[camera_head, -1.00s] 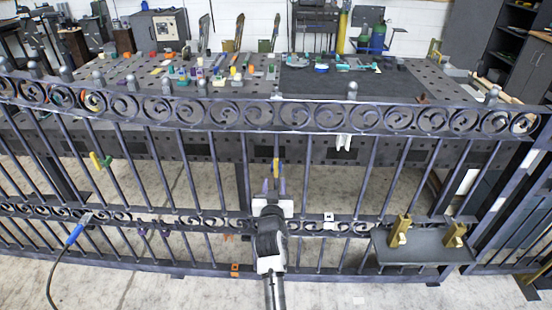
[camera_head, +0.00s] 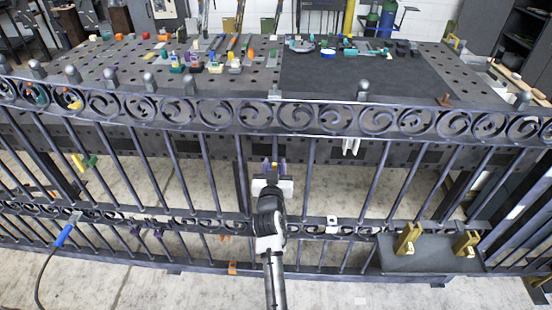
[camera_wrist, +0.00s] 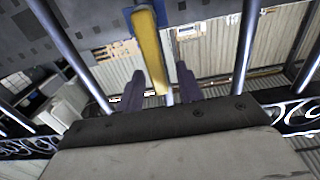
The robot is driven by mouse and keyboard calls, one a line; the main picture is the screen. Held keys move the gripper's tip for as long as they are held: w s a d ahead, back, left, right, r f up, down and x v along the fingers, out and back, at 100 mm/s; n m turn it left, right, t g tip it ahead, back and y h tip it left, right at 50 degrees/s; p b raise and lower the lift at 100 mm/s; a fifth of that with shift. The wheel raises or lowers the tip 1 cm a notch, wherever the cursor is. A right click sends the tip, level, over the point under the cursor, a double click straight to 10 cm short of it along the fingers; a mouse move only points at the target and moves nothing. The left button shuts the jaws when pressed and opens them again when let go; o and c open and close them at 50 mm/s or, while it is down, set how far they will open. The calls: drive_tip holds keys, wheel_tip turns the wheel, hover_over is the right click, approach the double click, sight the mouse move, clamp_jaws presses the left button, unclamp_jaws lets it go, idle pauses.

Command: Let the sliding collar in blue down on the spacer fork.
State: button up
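My gripper (camera_head: 275,168) is open in front of the gate, at a middle bar. Its two dark purple fingers stand apart in the wrist view (camera_wrist: 160,80). A yellow sleeve-like piece (camera_wrist: 149,50) on the bar lies between the fingers, with a gap visible on each side; whether it touches them is not clear. Two brass-coloured fork-like pieces (camera_head: 408,240) (camera_head: 466,244) stand on a dark tray (camera_head: 430,262) at the lower right; I cannot tell whether either is the spacer fork.
The gate's scrolled top rail (camera_head: 300,118) and upright bars surround my gripper. A yellow-green piece (camera_head: 85,162) sits on a left bar. A blue-handled tool (camera_head: 63,236) with a cable hangs at the lower left. A cluttered workbench (camera_head: 120,75) stands behind.

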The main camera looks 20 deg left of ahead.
drive_tip(key=shift+w+a, duration=0.1)
drive_tip(key=shift+r, duration=0.1)
drive_tip(key=shift+c, duration=0.5)
clamp_jaws()
